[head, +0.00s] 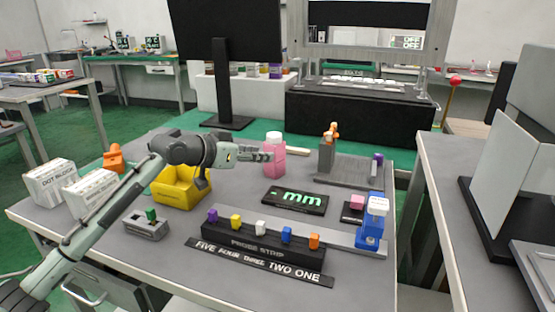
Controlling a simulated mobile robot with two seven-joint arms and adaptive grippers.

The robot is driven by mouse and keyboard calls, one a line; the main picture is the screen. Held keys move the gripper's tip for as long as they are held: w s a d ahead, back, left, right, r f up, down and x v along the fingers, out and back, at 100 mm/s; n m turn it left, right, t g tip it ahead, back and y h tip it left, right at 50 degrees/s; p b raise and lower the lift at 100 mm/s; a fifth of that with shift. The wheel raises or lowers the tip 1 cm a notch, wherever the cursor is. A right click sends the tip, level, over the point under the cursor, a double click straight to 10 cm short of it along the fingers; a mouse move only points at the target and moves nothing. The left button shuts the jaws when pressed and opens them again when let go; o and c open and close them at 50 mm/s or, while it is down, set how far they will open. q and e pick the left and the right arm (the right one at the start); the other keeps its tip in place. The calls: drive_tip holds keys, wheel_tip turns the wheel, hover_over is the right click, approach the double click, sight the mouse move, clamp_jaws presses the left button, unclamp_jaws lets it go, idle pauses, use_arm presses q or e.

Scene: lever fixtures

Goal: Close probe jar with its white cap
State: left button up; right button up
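A pink jar (277,163) stands upright towards the back of the grey table. A white round top (273,136) shows on it; I cannot tell whether this is the cap fully seated or loose. My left gripper (264,154) reaches in from the left and points right, its fingertips at the jar's left side, just below the white top. Its fingers look close together, but their gap and any contact with the jar are too small to tell. My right gripper is not in view.
A yellow bin (176,187) lies below my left arm. A black probe strip (262,242) with several coloured blocks is at the front. A blue fixture (370,230) with a white top stands right. A black "mm" display (296,200) sits in the middle. A monitor (222,60) stands behind.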

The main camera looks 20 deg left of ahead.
sight(275, 153)
use_arm(q)
drive_tip(key=o, duration=0.6)
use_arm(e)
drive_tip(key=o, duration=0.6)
use_arm(q)
drive_tip(key=shift+o, duration=0.4)
drive_tip(key=shift+x, duration=1.3)
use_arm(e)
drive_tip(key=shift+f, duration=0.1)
use_arm(q)
drive_tip(key=shift+w, duration=0.25)
drive_tip(key=x, duration=0.4)
drive_tip(key=shift+w+a, duration=0.15)
drive_tip(key=shift+w, duration=0.2)
drive_tip(key=shift+w+f, duration=0.1)
drive_tip(key=shift+w, duration=0.05)
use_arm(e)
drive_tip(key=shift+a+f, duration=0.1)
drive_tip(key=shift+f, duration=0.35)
use_arm(q)
drive_tip(key=shift+c, duration=0.3)
